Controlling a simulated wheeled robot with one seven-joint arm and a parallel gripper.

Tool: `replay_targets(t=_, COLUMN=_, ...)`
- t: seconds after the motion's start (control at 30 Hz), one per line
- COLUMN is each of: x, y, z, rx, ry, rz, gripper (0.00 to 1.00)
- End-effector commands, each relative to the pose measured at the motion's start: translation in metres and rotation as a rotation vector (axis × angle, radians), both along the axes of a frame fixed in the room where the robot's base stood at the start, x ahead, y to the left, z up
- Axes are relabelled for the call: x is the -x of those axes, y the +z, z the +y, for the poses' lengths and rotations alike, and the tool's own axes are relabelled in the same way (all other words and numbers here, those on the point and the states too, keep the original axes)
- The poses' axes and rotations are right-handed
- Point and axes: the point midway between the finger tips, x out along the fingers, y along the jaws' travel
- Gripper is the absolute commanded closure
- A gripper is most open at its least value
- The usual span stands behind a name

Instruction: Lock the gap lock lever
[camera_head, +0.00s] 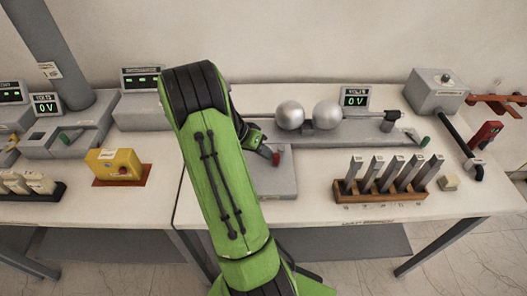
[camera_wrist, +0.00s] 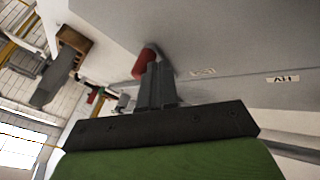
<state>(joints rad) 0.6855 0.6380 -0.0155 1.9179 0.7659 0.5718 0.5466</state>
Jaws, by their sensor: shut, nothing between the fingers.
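My gripper (camera_head: 266,149) is shut, close to a red-handled lever (camera_head: 276,157) on a low grey box (camera_head: 272,180) in the head view. In the wrist view my closed fingers (camera_wrist: 157,82) are just beside the red handle (camera_wrist: 145,63); whether they touch it I cannot tell. Two silver spheres (camera_head: 290,115) (camera_head: 327,114) sit on a long grey base (camera_head: 350,133) behind. A green-handled lever (camera_head: 425,141) stands at that base's right end. No label shows which of these levers is the gap lock lever. My arm hides part of the grey box.
A wooden rack (camera_head: 380,196) with several grey bars stands front right. A voltage display (camera_head: 355,97) reads 0 V. A yellow box (camera_head: 113,165) is on the left table. A grey box (camera_head: 437,92) stands back right.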

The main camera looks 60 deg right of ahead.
Motion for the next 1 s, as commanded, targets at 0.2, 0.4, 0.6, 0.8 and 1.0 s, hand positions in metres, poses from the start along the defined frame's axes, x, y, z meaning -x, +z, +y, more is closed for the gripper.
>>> replay_targets(t=0.2, x=0.001, y=-0.001, z=0.001, rx=-0.001, ry=0.041, rz=0.0, gripper=1.0)
replay_targets(t=0.4, x=0.002, y=-0.001, z=0.001, rx=0.001, ry=0.071, rz=0.0, gripper=1.0)
replay_targets(t=0.6, x=0.004, y=-0.002, z=0.001, rx=0.001, ry=0.125, rz=0.0, gripper=1.0)
replay_targets(t=0.8, x=0.011, y=-0.003, z=0.003, rx=0.0, ry=0.239, rz=0.0, gripper=1.0)
replay_targets(t=1.0, x=0.023, y=-0.003, z=0.003, rx=0.002, ry=0.396, rz=-0.001, gripper=1.0)
